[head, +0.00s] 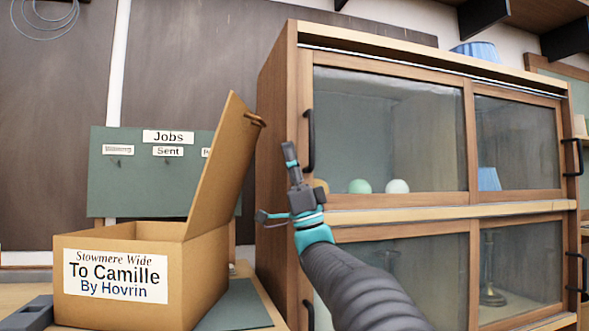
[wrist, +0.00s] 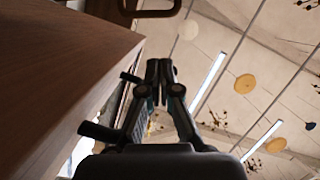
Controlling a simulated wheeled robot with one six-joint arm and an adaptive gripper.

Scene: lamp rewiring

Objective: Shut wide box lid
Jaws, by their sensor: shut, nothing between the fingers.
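The wide box (head: 205,275) is a tan carton on the bench at the lower left in the head view, labelled "Stowmere Wide To Camille By Hovrin". Its lid (head: 224,160) stands open, hinged at the box's right side and leaning up to the right. A small brown handle (head: 254,118) sits near the lid's top edge. My gripper (head: 289,152) is to the right of the lid, apart from it in the picture, in front of the cabinet and pointing up. Its fingers are closed together and empty, as the wrist view (wrist: 160,68) also shows.
A wooden cabinet (head: 430,205) with glass doors and dark handles (head: 309,141) stands close behind and right of my gripper. A green "Jobs" board (head: 115,190) is behind the box. A dark object (head: 28,313) lies left of the box. Above the open box is clear.

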